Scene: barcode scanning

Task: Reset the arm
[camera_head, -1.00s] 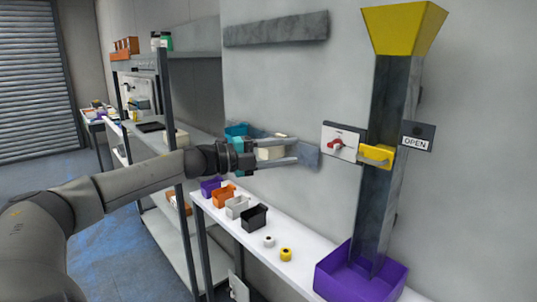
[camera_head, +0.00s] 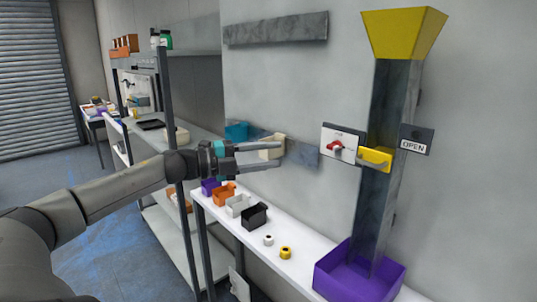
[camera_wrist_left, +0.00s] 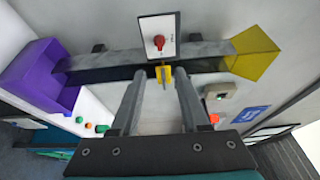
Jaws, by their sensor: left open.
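My left gripper (camera_head: 278,157) is open and empty, held in the air in front of the wall, above the white table. Its two fingers point right, toward the chute with the yellow handle (camera_head: 375,158). A beige bin (camera_head: 273,147) on the wall rail shows behind the fingers. In the left wrist view the open fingers (camera_wrist_left: 158,88) point at the yellow handle (camera_wrist_left: 164,74), with a gap between them and it. My right gripper is not in view.
The white table (camera_head: 310,262) holds a purple bin (camera_head: 345,283) under the chute, small rolls (camera_head: 285,252) and several small bins (camera_head: 254,216). A shelf rack (camera_head: 170,130) stands behind my left arm.

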